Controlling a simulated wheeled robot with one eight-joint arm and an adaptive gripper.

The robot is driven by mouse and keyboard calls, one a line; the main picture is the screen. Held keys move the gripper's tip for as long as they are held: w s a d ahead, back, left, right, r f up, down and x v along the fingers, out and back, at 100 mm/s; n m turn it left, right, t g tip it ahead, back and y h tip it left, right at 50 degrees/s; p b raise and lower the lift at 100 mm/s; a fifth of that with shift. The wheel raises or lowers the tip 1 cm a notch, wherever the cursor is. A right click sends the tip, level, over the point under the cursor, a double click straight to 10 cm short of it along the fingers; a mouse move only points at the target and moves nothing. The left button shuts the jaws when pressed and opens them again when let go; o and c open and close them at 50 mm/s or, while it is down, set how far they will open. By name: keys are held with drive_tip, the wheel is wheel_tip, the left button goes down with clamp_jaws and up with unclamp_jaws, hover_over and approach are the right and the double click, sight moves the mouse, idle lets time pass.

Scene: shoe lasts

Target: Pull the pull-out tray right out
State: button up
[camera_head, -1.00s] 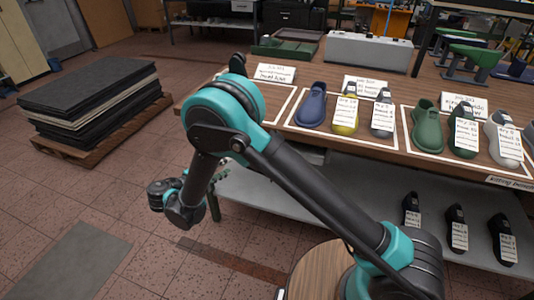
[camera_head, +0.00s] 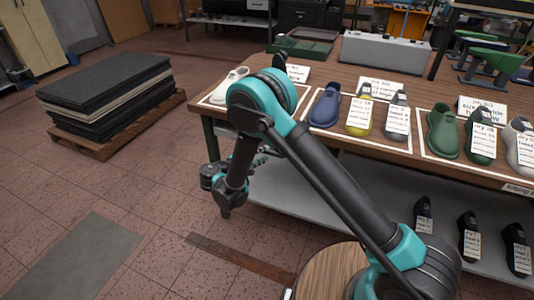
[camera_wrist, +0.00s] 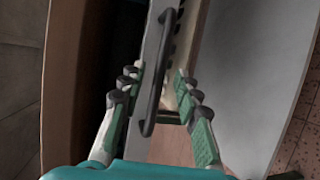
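In the wrist view a dark bar handle (camera_wrist: 155,75) stands on a narrow grey front, which looks like the front of the pull-out tray (camera_wrist: 151,45). My gripper (camera_wrist: 157,78) is open, with one green-padded finger on each side of the handle. I see gaps between the handle and both fingers, so it does not look gripped. In the head view my gripper is beside the left end of the workbench (camera_head: 390,141), below its top, partly hidden by my arm. The tray and its handle cannot be made out there.
A grey lower shelf (camera_head: 300,205) runs under the bench, with several dark shoes at its right. Shoe lasts and cards stand on the bench top. A stack of dark sheets (camera_head: 105,95) on a pallet is at the left. Open floor lies between.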

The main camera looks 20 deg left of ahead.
drive_tip(key=shift+x, duration=1.35)
clamp_jaws()
